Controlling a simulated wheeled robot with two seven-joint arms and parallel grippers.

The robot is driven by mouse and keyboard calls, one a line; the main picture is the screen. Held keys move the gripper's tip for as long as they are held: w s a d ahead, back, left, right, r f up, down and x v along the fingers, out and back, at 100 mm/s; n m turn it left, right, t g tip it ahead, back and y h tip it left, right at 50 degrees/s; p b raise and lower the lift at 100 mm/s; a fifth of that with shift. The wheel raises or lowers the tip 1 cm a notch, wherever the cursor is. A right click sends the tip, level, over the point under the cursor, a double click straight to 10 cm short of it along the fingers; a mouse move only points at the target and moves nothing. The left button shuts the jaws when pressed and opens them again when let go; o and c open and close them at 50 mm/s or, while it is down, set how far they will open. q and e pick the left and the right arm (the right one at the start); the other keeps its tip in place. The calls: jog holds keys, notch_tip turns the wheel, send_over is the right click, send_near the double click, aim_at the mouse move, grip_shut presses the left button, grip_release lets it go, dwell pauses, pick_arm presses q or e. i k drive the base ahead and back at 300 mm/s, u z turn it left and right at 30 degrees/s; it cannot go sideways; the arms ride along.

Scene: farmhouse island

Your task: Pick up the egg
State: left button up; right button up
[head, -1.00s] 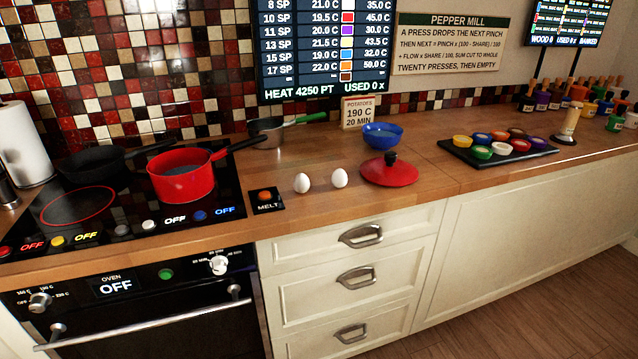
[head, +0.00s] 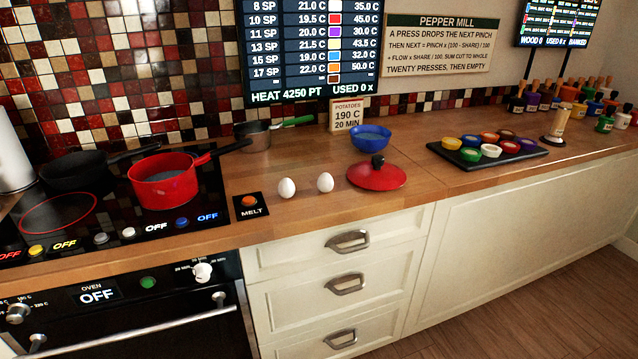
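Two white eggs stand on the wooden counter in the head view, to the right of the stove. One egg (head: 286,188) is on the left, and a second egg (head: 325,182) is a short way to its right, apart from it. They look alike, and nothing covers them. Neither of my grippers shows in the head view.
A red lid (head: 377,176) lies just right of the eggs, with a blue bowl (head: 370,138) behind it. The black MELT button plate (head: 250,206) is left of the eggs. A red pot (head: 164,184) sits on the stove. The counter's front edge (head: 300,224) is close.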

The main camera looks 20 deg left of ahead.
aim_at(286, 189)
jog(key=i, duration=0.95)
jog(key=u, duration=2.55)
